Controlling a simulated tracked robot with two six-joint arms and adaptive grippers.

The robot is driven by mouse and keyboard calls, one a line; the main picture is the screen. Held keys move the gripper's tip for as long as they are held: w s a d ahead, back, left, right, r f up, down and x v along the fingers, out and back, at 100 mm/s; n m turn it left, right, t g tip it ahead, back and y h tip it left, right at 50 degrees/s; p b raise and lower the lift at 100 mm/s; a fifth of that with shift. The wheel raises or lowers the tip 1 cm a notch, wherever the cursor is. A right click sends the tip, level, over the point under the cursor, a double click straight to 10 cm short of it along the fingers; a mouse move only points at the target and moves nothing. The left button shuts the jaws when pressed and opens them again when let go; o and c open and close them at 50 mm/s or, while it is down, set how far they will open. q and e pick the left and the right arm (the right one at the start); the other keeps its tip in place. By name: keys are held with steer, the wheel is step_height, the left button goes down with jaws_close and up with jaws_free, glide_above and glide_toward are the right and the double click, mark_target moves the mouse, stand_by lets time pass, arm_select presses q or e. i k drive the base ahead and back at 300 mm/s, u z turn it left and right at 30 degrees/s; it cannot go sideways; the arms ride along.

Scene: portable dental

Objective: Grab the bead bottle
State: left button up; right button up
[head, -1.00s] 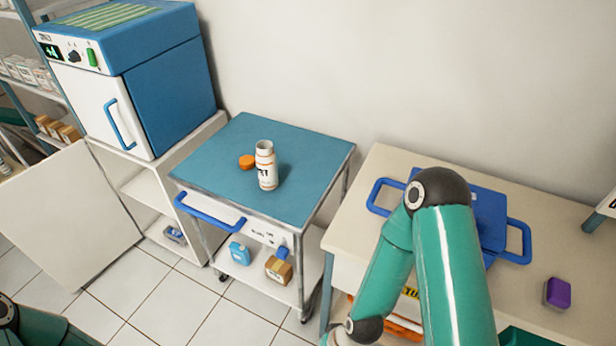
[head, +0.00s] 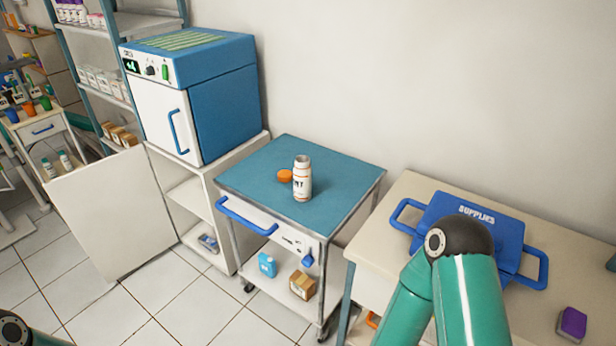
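A white bottle (head: 302,178) with orange bands and dark lettering stands upright on the blue top of a small wheeled cart (head: 262,172). Its mouth looks uncapped. An orange cap (head: 285,176) lies on the cart top just left of it. Whether the bottle holds beads cannot be seen. My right arm's green links show at the lower right, in front of the beige table, but its gripper is out of view. Only a bit of my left arm shows in the lower left corner; its gripper is out of view. Neither gripper is seen near the bottle.
The beige table (head: 390,235) at right bears a blue supplies box (head: 478,205) and a purple block (head: 572,322). A blue and white cabinet unit (head: 225,110) stands left of the cart. A white panel (head: 105,215) stands in front of it. Tiled floor (head: 195,315) is open before the cart.

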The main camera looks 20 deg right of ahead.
mark_target(302, 171)
steer(key=u, duration=0.2)
steer(key=i, duration=0.85)
steer(key=z, duration=0.25)
